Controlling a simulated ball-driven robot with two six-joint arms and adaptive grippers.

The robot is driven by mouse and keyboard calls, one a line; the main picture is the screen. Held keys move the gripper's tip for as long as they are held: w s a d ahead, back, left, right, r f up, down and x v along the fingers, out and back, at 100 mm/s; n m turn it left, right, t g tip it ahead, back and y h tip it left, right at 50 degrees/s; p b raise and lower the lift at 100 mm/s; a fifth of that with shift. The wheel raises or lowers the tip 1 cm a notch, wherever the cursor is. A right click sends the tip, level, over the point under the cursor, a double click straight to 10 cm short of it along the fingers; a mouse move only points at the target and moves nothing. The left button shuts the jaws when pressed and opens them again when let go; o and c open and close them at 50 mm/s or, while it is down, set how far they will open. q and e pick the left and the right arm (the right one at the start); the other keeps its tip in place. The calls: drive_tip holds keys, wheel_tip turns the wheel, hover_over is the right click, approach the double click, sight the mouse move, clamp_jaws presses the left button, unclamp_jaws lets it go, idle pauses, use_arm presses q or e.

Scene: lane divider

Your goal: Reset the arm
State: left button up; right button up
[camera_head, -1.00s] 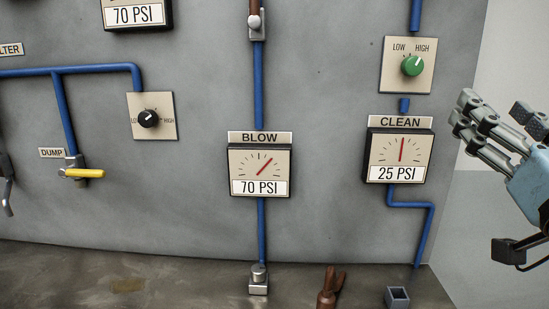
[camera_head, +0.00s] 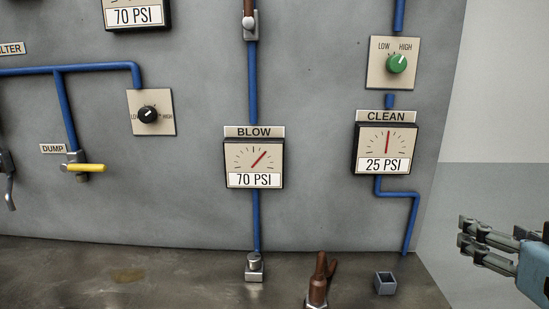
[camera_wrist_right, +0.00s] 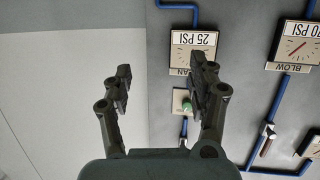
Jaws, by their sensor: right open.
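My right gripper (camera_head: 480,243) is at the right edge in the head view, off to the right of the grey panel and touching nothing there. In the right wrist view its two dark fingers (camera_wrist_right: 160,90) stand apart with nothing between them, so it is open and empty. That view shows the panel upside down, with the CLEAN gauge (camera_wrist_right: 193,50) and the green knob (camera_wrist_right: 186,105) beyond the fingers. My left gripper is not in the head view.
The panel carries the CLEAN gauge (camera_head: 385,149) at 25 PSI, a green knob (camera_head: 397,63), the BLOW gauge (camera_head: 254,164) at 70 PSI, a black knob (camera_head: 148,114) and a yellow DUMP handle (camera_head: 84,168). A brown lever (camera_head: 318,278) and square socket (camera_head: 385,283) stand on the ledge.

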drive_tip(key=s+a+f+n+g+y, duration=0.3)
drive_tip(key=s+f+g, duration=0.8)
drive_tip(key=s+f, duration=0.55)
wheel_tip(320, 180, down, 32)
drive_tip(key=s+d+g+b, duration=0.1)
drive_tip(key=s+d+b, duration=0.15)
drive_tip(key=b, duration=0.65)
drive_tip(key=s+f+b, duration=0.4)
drive_tip(key=s+f, duration=0.5)
drive_tip(key=f, duration=0.4)
drive_tip(key=s+d+f+g+b, duration=0.1)
drive_tip(key=s+f+b, duration=0.3)
drive_tip(key=s+f, duration=0.5)
wheel_tip(320, 180, down, 5)
drive_tip(key=shift+s+d+r+b, duration=0.15)
drive_tip(key=shift+d+r+b, duration=0.05)
drive_tip(key=shift+b, duration=0.2)
drive_tip(key=shift+m+g, duration=0.3)
